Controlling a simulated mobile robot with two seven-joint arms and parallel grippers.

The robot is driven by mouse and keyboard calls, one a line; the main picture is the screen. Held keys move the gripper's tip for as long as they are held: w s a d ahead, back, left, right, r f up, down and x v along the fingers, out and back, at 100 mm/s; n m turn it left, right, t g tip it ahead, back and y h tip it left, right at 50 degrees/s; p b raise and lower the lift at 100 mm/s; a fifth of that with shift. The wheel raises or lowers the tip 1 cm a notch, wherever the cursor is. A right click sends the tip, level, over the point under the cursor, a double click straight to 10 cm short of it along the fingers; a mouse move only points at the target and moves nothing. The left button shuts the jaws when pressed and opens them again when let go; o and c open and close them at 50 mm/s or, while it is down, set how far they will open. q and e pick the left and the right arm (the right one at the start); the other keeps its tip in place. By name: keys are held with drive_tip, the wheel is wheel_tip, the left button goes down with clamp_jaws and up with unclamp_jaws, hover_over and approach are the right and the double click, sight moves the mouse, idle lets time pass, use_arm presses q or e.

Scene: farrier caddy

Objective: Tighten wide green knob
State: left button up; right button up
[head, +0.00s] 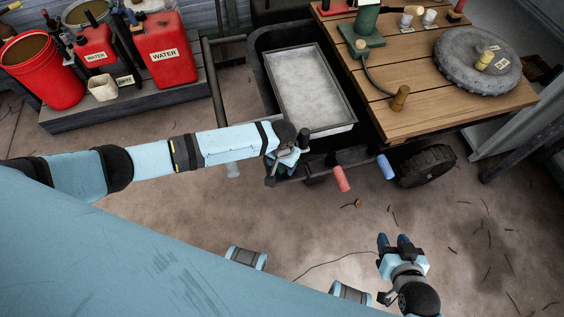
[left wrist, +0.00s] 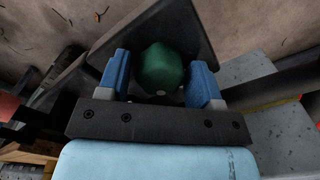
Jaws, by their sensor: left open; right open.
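The green knob (left wrist: 162,68) is a faceted, rounded knob against a dark plate in the left wrist view. My left gripper (left wrist: 161,78) is open, with one blue finger on each side of the knob. A gap shows at the left finger; the right finger is very close, and I cannot tell if it touches. In the head view my left gripper (head: 284,168) is at the front corner of the cart, where only a bit of green shows beneath it. My right gripper (head: 396,244) is open and empty above the floor at the lower right.
A red handle (head: 342,178) and a blue handle (head: 387,167) stick out from the cart front, right of my left gripper. A grey metal tray (head: 352,124) and a wooden top (head: 450,112) lie behind. A wheel (head: 427,166) stands right. Open floor lies in front.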

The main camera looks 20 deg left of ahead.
use_arm(q)
drive_tip(key=c, duration=0.9)
drive_tip(key=shift+r+m+p, duration=0.15)
drive_tip(key=shift+m+p, duration=0.45)
drive_tip(key=shift+m, duration=0.6)
drive_tip(key=m, duration=0.2)
drive_tip(key=shift+m, duration=0.4)
drive_tip(key=shift+f+m+p, duration=0.2)
drive_tip(key=shift+m+p, duration=0.1)
drive_tip(key=shift+m, duration=1.1)
drive_tip(key=m, duration=0.4)
drive_tip(key=shift+s+m+p, duration=0.1)
drive_tip(key=shift+m+p, duration=0.2)
drive_tip(key=shift+p, duration=0.05)
